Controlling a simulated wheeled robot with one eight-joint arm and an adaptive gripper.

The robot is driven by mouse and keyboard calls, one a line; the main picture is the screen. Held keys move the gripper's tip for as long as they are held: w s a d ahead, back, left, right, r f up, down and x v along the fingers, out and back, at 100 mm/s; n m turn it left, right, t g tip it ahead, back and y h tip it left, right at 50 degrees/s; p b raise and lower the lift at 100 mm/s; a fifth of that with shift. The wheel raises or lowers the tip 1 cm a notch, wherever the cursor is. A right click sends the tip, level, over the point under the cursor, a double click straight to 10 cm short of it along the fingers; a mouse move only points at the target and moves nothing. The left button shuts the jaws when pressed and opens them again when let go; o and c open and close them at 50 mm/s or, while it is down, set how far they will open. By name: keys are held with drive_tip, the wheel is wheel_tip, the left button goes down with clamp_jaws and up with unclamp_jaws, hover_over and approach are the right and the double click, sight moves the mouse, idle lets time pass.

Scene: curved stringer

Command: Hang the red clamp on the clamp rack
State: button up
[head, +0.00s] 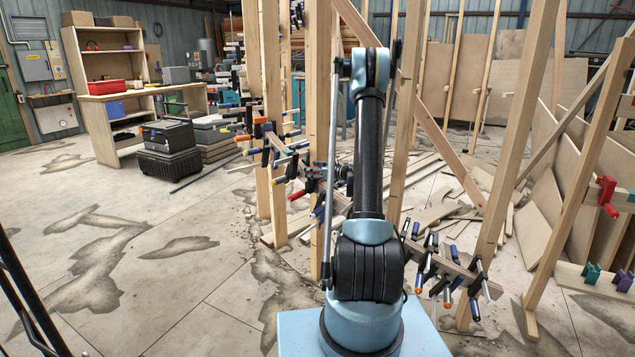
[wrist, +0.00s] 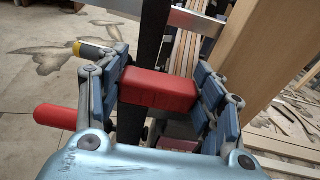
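In the wrist view, a red clamp jaw (wrist: 160,90) sits between the blue pads of my gripper (wrist: 162,82). Both pads appear to meet its ends with no clear gap, so my gripper looks shut on it. The clamp's red handle (wrist: 55,117) sticks out at left, and its dark bar (wrist: 153,35) runs away behind the jaw. In the head view, this red clamp (head: 299,194) shows beside the curved wooden stringer, left of my arm; my arm hides the gripper. At the right, a board (head: 568,273) carries teal and purple clamps; it may be the clamp rack.
Several other clamps (head: 430,268) grip the stringer on both sides of my arm. Wooden posts (head: 318,130) stand close by. Another red clamp (head: 606,192) hangs at far right. The floor (head: 170,260) at left is open.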

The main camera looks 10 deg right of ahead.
drive_tip(key=c, duration=0.3)
drive_tip(key=shift+r, duration=1.85)
drive_tip(key=f+v, duration=0.3)
drive_tip(key=v, duration=1.5)
wheel_tip(320, 180, up, 6)
drive_tip(key=shift+w+a+f+m+t+h, duration=0.6)
drive_tip(key=shift+w+a+f+m+h, duration=0.35)
drive_tip(key=shift+a, duration=0.9)
drive_tip(key=shift+w+a+f+m+t+h, duration=0.6)
drive_tip(key=shift+w+a+f+m+h, duration=0.4)
drive_tip(key=shift+a, duration=0.9)
drive_tip(key=shift+w+a+f+m+t+h, duration=0.75)
drive_tip(key=shift+a+h, duration=0.4)
drive_tip(key=shift+a, duration=0.7)
drive_tip(key=shift+d+f, duration=0.1)
drive_tip(key=shift+d, duration=0.1)
